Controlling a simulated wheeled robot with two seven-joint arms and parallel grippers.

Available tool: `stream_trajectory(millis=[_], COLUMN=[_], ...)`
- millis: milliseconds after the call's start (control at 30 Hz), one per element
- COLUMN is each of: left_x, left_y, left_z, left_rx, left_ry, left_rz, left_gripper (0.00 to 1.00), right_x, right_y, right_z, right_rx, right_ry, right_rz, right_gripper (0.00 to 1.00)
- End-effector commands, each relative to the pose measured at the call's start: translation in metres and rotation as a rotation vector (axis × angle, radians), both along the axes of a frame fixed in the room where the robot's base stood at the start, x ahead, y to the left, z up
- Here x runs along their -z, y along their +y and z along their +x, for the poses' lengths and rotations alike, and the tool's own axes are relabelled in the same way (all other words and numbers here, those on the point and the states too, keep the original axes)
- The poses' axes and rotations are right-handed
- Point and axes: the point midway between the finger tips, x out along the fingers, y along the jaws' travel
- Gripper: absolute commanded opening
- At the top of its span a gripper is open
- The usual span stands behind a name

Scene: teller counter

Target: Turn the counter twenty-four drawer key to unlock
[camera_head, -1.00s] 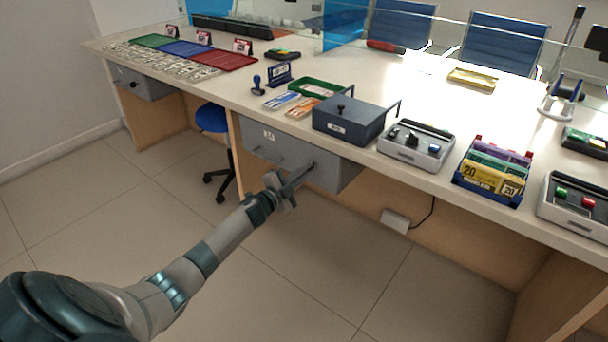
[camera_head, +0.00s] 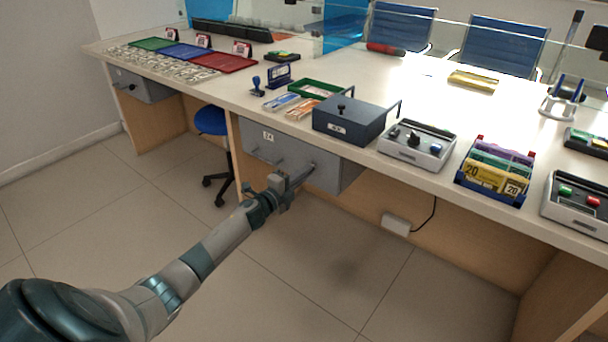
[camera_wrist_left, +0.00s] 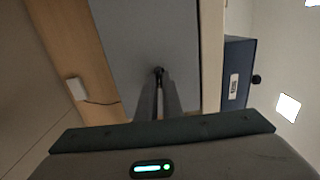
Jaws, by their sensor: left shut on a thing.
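The grey drawer (camera_head: 262,150) marked 24 hangs under the counter's front edge and looks shut. It also fills the middle of the left wrist view (camera_wrist_left: 145,40). The key (camera_wrist_left: 159,73) shows as a small dark piece at the drawer face, mostly hidden by the fingers. My left gripper (camera_head: 308,170) reaches the right part of the drawer front. In the left wrist view its fingers (camera_wrist_left: 159,100) are closed around the key. How far the key is turned cannot be told. My right gripper is not in view.
A dark blue box (camera_head: 350,118) stands on the counter above the drawer. A grey device (camera_head: 416,145) and a rack of coloured packs (camera_head: 494,172) stand to its right. A blue stool (camera_head: 212,120) is left of the drawer. The floor in front is clear.

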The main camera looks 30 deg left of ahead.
Motion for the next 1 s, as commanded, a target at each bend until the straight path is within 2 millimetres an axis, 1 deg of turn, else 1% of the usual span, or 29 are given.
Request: stream_trajectory(millis=[200,300,633,767,867,1000], left_x=[0.001,0.001,0.000,0.000,0.001,0.001], left_y=[0.000,0.000,0.000,0.000,0.001,0.002], left_z=[0.000,0.000,-0.001,-0.004,-0.010,-0.023], left_rx=[0.001,0.001,0.000,0.001,0.000,0.001], left_ry=[0.001,0.001,0.001,0.000,0.002,0.002], left_rz=[0.003,0.002,0.001,0.001,0.001,0.001], left_gripper=[0.00,0.25,0.25,0.25,0.25,0.25], right_x=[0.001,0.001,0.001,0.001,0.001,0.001], right_y=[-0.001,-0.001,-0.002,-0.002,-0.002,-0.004], right_z=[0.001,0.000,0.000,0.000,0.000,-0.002], right_rx=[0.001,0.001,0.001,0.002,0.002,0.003], right_ry=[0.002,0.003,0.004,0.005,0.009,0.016], right_rz=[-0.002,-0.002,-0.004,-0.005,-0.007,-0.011], right_gripper=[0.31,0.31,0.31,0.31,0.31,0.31])
